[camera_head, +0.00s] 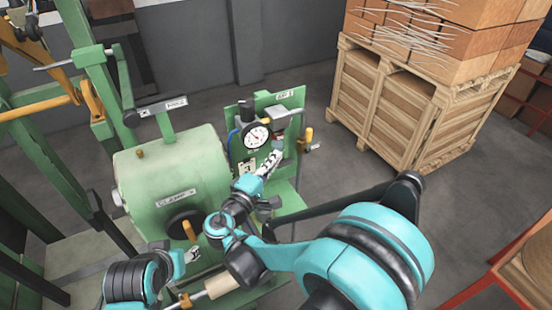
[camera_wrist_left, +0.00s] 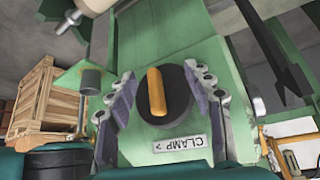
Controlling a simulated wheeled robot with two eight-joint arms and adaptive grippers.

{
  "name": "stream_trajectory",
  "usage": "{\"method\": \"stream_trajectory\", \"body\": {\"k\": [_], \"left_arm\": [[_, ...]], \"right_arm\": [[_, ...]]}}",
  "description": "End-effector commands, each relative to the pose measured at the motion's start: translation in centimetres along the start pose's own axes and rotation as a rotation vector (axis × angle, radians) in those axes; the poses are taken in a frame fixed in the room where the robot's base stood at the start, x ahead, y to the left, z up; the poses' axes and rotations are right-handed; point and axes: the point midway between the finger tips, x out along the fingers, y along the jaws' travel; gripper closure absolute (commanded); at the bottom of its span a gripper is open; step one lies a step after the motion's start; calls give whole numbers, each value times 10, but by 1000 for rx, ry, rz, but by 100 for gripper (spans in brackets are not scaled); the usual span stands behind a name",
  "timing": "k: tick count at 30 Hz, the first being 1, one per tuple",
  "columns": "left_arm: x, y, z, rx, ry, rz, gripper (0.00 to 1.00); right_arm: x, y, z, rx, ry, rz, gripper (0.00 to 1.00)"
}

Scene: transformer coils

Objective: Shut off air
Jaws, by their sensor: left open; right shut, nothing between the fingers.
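A round pressure gauge (camera_head: 257,136) sits on a green panel (camera_head: 291,97) in the head view. A yellow handle (camera_head: 306,134) hangs at the panel's right side, with a small tag beside it. My right gripper (camera_head: 272,161) is shut and empty, below the gauge and left of the yellow handle, apart from the handle. The black knob (camera_head: 184,218) with an orange lever (camera_head: 189,230) is on the green machine's front. In the left wrist view, my left gripper (camera_wrist_left: 165,100) is open, its fingers either side of the orange lever (camera_wrist_left: 156,92). Contact cannot be told.
A green drum-shaped machine (camera_head: 160,165) stands left of the panel, marked CLAMP. A red-framed rack (camera_head: 490,275) is at the lower right. The grey floor between is clear.

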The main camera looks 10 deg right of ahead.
Motion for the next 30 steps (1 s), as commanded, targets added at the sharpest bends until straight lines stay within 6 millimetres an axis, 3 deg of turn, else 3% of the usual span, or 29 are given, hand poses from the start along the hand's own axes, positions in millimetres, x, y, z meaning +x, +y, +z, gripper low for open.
{"method": "stream_trajectory", "body": {"k": [6,12,18,30], "left_arm": [[6,0,4,0,0,0,48],[10,0,7,0,0,0,48],[12,0,8,0,0,0,48],[12,0,8,0,0,0,48]], "right_arm": [[50,-2,2,0,-6,-1,100],[82,-1,13,0,-4,-2,100],[95,-1,26,1,-2,-2,100],[97,0,28,1,0,-2,100]]}}
